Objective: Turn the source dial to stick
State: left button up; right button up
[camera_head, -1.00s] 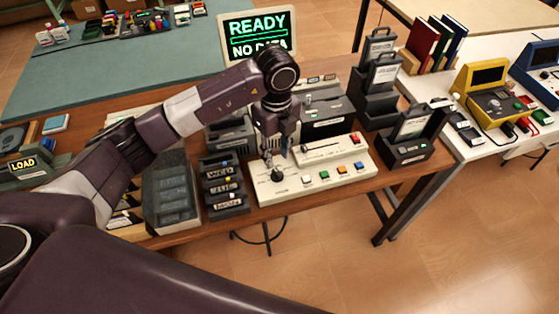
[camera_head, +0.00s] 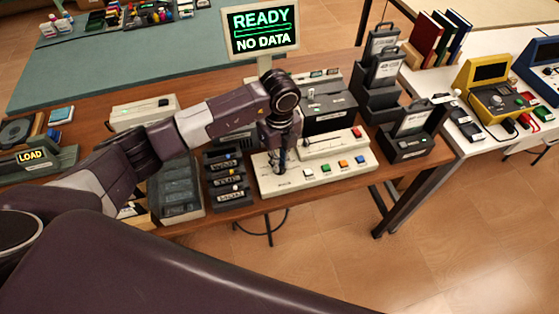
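The cream control panel (camera_head: 296,181) lies near the front edge of the wooden table. It has a row of coloured buttons, a long slider with a red button at its right end, and a black dial at its left end. My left gripper (camera_head: 279,168) points down over the panel's left end, where the dial is. It covers the dial, so I cannot tell whether the fingers touch it, or which way it points. The finger gap is too small and dark to judge. My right gripper is not in view.
A monitor (camera_head: 262,30) reads "READY / NO DATA" behind the panel. A black rack with labelled slots (camera_head: 228,180) and a grey tray (camera_head: 176,190) stand close on the left. A dark box (camera_head: 329,108) and dark card holders (camera_head: 410,135) stand behind and right.

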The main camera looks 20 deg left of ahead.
pick_arm(q)
grip_shut()
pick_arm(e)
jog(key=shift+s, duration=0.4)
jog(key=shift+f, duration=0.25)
pick_arm(q)
jog(key=m+b, duration=0.3)
jog(key=shift+f+m, duration=0.15)
jog(key=shift+m, duration=0.15)
jog(key=m+b, duration=0.4)
jog(key=shift+w+m, duration=0.1)
jog(key=shift+m, duration=0.2)
jog(key=m+b, duration=0.3)
jog(key=shift+m, duration=0.3)
jog(key=shift+r+m+b, duration=0.2)
jog(key=shift+m+b, duration=1.55)
jog(key=shift+m, duration=0.25)
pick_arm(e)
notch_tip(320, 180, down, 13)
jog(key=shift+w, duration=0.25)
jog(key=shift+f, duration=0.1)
